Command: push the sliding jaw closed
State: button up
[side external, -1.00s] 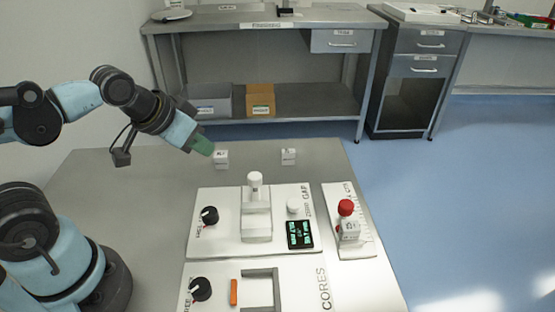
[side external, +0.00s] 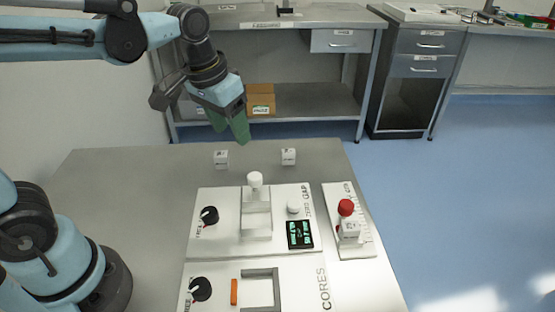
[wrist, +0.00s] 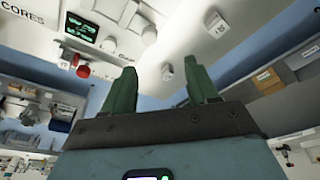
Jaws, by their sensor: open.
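The white GAP panel (side external: 225,240) lies on the grey table and carries a pale slide with a block (side external: 257,222). A white round-topped post (side external: 255,182) stands at the slide's far end; I take this to be the sliding jaw's handle. Whether the jaw has a gap is too small to tell. My gripper (side external: 230,130) is open and empty, its green fingers pointing down, in the air beyond the panel and above the table's far side. In the wrist view my gripper (wrist: 160,72) is apart from the post (wrist: 148,36).
Two small white cubes (side external: 221,159) (side external: 289,156) stand beyond the panel. The panel has a black dial (side external: 210,215), a white button (side external: 293,207) and a green-lit display (side external: 300,234). A red-knobbed fixture (side external: 346,207) stands right; the CORES panel (side external: 210,270) is nearer. The table's left is clear.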

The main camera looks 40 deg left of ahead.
aim_at(255, 175)
jog(key=w+d+g, duration=0.2)
jog(key=w+g, duration=0.1)
jog(key=w, duration=0.1)
notch_tip(255, 175, down, 12)
jog(key=shift+s+d+f, duration=0.1)
jog(key=shift+s+f, duration=0.05)
jog(key=shift+f, duration=0.05)
dwell(0.5)
grip_shut()
dwell(0.4)
